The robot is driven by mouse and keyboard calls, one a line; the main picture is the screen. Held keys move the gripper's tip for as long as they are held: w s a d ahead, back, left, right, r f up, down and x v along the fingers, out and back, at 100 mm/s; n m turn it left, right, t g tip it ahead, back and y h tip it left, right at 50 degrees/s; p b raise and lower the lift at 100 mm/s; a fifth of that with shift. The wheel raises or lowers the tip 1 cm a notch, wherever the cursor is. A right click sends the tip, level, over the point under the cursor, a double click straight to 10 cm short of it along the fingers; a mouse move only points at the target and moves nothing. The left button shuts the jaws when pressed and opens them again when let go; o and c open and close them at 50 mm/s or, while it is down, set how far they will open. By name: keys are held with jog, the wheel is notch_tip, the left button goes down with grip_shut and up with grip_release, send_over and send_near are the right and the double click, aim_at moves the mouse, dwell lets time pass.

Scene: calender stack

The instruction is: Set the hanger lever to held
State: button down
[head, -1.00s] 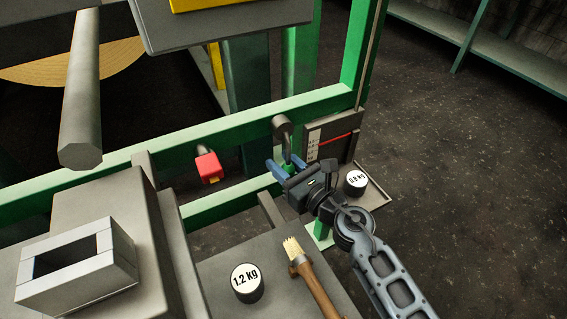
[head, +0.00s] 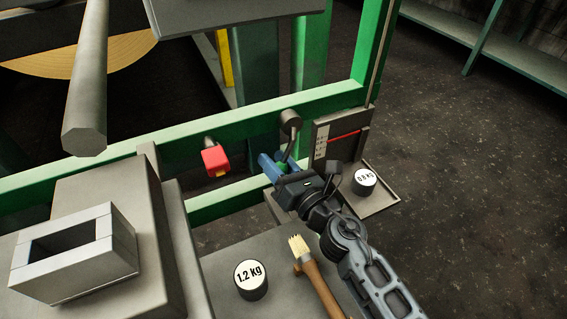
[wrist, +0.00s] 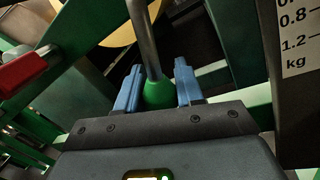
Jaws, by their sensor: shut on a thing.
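The hanger lever (head: 289,148) is a grey rod hanging from a round dark pivot (head: 290,119) on the green frame rail. Its lower end leans to the left and carries a green knob (wrist: 158,93). My gripper (head: 273,165) has its blue fingers shut on the knob from the front. In the wrist view the knob sits between the two fingers, with the rod rising above them. In the head view the knob is mostly hidden by the fingers. No marking for the lever's positions is readable.
A scale plate (head: 340,135) with a red line stands just right of the lever. Below it, a tray (head: 383,201) holds a 0.8 kg weight (head: 364,181). A red block (head: 215,161) sticks out on the left. A 1.2 kg weight (head: 250,280) and a brush (head: 312,270) lie in front.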

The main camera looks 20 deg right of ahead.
jog(key=shift+a+r+m, duration=0.35)
jog(key=shift+a+m, duration=0.3)
jog(key=shift+m, duration=0.25)
jog(key=c, duration=0.8)
grip_release()
